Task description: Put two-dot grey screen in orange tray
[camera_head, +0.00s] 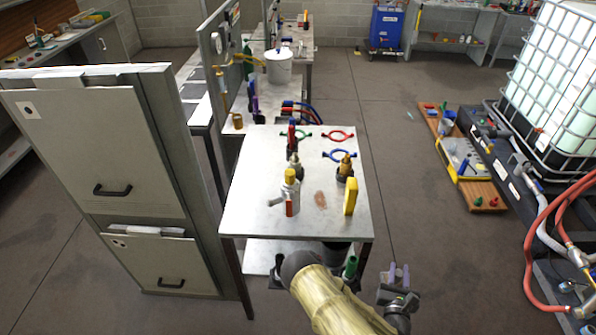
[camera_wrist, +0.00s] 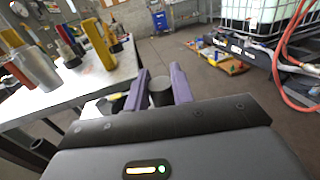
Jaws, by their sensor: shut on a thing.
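My gripper (camera_head: 397,272) is in the head view, low, just right of the steel table's front right corner. In the wrist view, its two purple fingers (camera_wrist: 160,84) are shut on a dark grey cylindrical piece (camera_wrist: 160,93), likely the grey screen. Its dots cannot be made out. In the head view the piece is too small to tell. No tray is plainly orange. An orange-brown flat board or tray (camera_head: 484,193) lies on the floor at the right, apart from my gripper, and shows small at the top right of the wrist view (camera_wrist: 234,70).
The steel table (camera_head: 330,222) bears a yellow block (camera_head: 350,197), a yellow-and-grey cylinder (camera_head: 290,190) and coloured rings. A grey cabinet (camera_head: 100,160) stands left. A yellow-edged grey box (camera_head: 462,158), red hoses (camera_head: 532,245) and a caged tank (camera_head: 555,80) are right. The floor between is open.

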